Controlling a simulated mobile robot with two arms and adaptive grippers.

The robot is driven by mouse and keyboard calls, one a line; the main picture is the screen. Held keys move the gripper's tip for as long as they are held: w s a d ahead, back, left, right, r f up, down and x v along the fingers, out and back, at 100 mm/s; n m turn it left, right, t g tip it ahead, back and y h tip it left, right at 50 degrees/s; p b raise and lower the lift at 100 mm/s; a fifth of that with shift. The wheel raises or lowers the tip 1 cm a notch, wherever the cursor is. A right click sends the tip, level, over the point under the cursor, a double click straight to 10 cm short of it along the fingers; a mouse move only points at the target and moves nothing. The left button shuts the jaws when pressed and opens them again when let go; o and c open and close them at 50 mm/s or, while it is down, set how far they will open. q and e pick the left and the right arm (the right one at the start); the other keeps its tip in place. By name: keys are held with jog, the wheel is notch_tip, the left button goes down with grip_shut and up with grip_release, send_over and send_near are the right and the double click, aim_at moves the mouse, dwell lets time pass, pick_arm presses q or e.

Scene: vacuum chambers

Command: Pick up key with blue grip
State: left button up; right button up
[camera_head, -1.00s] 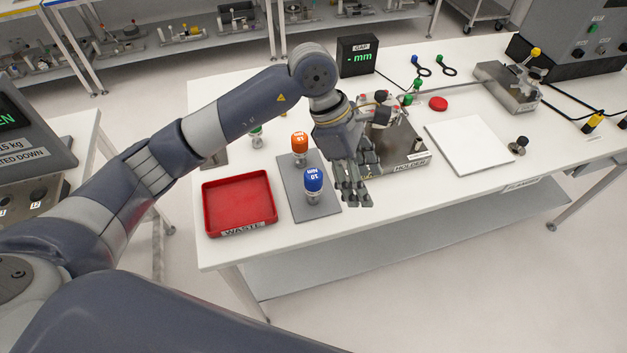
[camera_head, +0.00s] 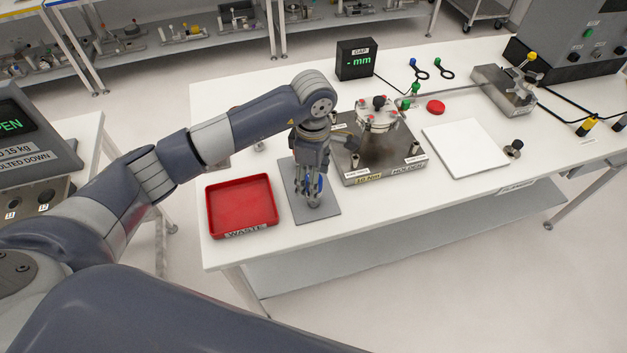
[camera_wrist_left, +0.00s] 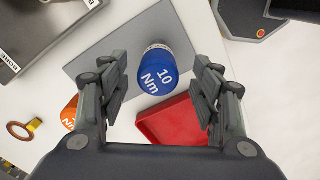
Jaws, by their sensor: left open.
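The key with the blue grip (camera_head: 317,184) stands upright on a grey mat, partly hidden behind my left gripper's fingers in the head view. In the left wrist view its blue cap (camera_wrist_left: 158,72) reads "10 Nm". My left gripper (camera_head: 309,197) points down over it, fingers open; in the wrist view the cap lies between the two fingers (camera_wrist_left: 165,95), apart from both. The orange-capped key (camera_wrist_left: 70,113) is partly hidden behind the left finger in the wrist view. My right gripper is not in view.
The grey mat (camera_head: 325,213) lies beside a red waste tray (camera_head: 241,208). A metal holder with a chamber (camera_head: 392,160) stands just right of the mat. A white plate (camera_head: 465,147) lies farther right. The table front edge is close.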

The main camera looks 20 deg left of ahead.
pick_arm(q)
notch_tip(320, 180, down, 2)
jog(key=shift+d+f+p, duration=0.1)
jog(key=shift+p, duration=0.4)
jog(key=shift+w+f, duration=0.1)
jog(key=shift+f, duration=0.4)
jog(key=c, duration=1.2)
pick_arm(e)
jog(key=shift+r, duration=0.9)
pick_arm(q)
jog(key=shift+r, duration=0.2)
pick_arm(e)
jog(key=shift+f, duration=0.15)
